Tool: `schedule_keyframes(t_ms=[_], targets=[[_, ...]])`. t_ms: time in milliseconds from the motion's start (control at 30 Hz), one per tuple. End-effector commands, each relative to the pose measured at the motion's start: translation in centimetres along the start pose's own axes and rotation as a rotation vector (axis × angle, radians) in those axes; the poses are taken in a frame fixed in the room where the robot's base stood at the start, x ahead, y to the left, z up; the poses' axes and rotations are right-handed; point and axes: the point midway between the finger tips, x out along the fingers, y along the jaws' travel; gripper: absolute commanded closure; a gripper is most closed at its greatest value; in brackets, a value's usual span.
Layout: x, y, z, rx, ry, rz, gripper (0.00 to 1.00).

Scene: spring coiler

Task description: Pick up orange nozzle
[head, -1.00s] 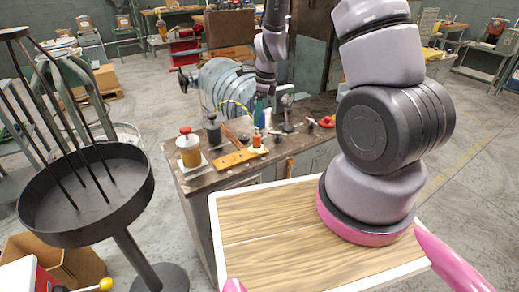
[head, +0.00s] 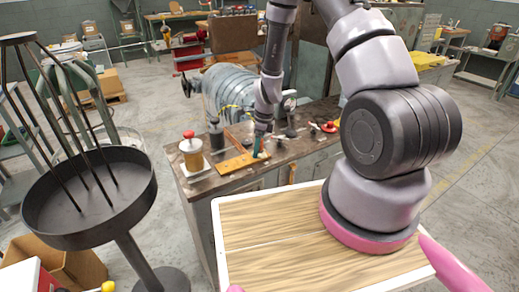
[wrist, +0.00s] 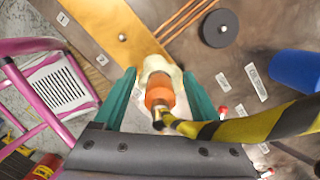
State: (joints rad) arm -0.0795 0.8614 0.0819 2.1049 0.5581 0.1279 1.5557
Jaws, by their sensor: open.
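The orange nozzle (wrist: 160,94) shows in the wrist view as a short orange piece with a dark and gold tip, on a cream-white base (wrist: 156,67). My gripper (wrist: 160,75) is open, with one teal finger on each side of the nozzle. Whether the fingers touch it, I cannot tell. In the head view my gripper (head: 259,144) is low over the workbench (head: 240,185), at the right end of a yellow strip (head: 236,163).
A yellow-and-black striped hose (wrist: 250,125) crosses close to the nozzle in the wrist view. A black disc (wrist: 219,28) and a blue object (wrist: 295,70) lie nearby.

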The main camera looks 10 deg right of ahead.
Motion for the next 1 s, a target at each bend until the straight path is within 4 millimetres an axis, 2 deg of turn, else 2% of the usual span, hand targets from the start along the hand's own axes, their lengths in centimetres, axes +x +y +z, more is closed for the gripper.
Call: schedule_keyframes(t_ms=[233,367,400,433,767,867,1000], targets=[[0.1,0.0,0.0,0.0,0.0,-0.001,0.26],[0.1,0.0,0.0,0.0,0.0,-0.001,0.76],[0.1,0.0,0.0,0.0,0.0,-0.001,0.91],[0.1,0.0,0.0,0.0,0.0,-0.001,1.0],[-0.1,0.0,0.1,0.0,0.0,-0.001,1.0],[-1.0,-0.1,0.2,-0.001,0.0,-0.003,1.0],[-3.6,-0.1,0.7,-0.003,-0.001,-0.005,1.0]])
